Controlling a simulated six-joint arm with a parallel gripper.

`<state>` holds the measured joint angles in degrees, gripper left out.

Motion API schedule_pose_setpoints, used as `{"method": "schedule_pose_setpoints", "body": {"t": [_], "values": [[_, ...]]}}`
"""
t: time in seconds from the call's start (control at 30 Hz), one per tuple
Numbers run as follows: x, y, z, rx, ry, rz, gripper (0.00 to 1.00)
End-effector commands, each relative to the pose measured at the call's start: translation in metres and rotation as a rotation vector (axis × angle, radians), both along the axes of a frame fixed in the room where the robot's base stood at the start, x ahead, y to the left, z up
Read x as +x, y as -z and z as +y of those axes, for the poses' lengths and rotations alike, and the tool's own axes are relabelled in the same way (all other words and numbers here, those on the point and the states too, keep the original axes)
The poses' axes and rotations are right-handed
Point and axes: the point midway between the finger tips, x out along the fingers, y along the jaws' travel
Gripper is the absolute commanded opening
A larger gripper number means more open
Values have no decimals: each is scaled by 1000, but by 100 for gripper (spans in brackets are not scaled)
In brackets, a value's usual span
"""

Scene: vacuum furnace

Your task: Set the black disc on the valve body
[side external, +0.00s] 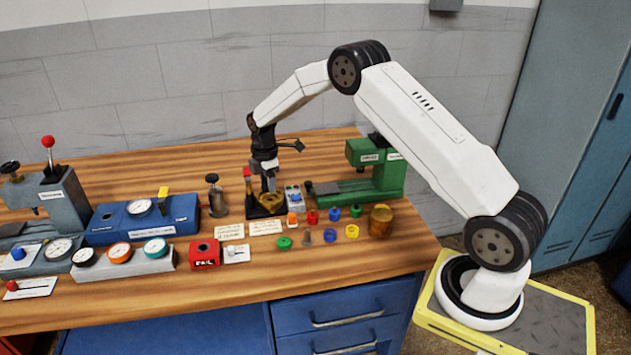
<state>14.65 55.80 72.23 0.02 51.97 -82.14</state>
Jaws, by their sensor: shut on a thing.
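My gripper (268,187) points down, low over a black stand (258,213) near the middle of the bench. A round brass-coloured part, perhaps the valve body (272,201), sits on this stand just below the fingertips. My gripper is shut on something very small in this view. I take it to be the black disc, but I cannot make out its outline between the dark fingers. I cannot tell whether it touches the brass part or is a little above it.
A small grey block with a blue knob (294,198) stands close right of the stand, and a green press (365,175) behind it. A dark metal canister (217,197) is to the left. Several coloured rings and a brass cup (381,222) lie at the right front.

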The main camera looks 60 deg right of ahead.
Motion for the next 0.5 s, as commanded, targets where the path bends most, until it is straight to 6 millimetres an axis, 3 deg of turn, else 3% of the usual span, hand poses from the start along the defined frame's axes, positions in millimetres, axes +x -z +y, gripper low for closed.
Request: {"method": "schedule_pose_setpoints", "body": {"t": [0.2, 0.5], "values": [[12, 8, -16, 0, 0, 0, 0], [14, 10, -20, 0, 0, 0, 0]]}}
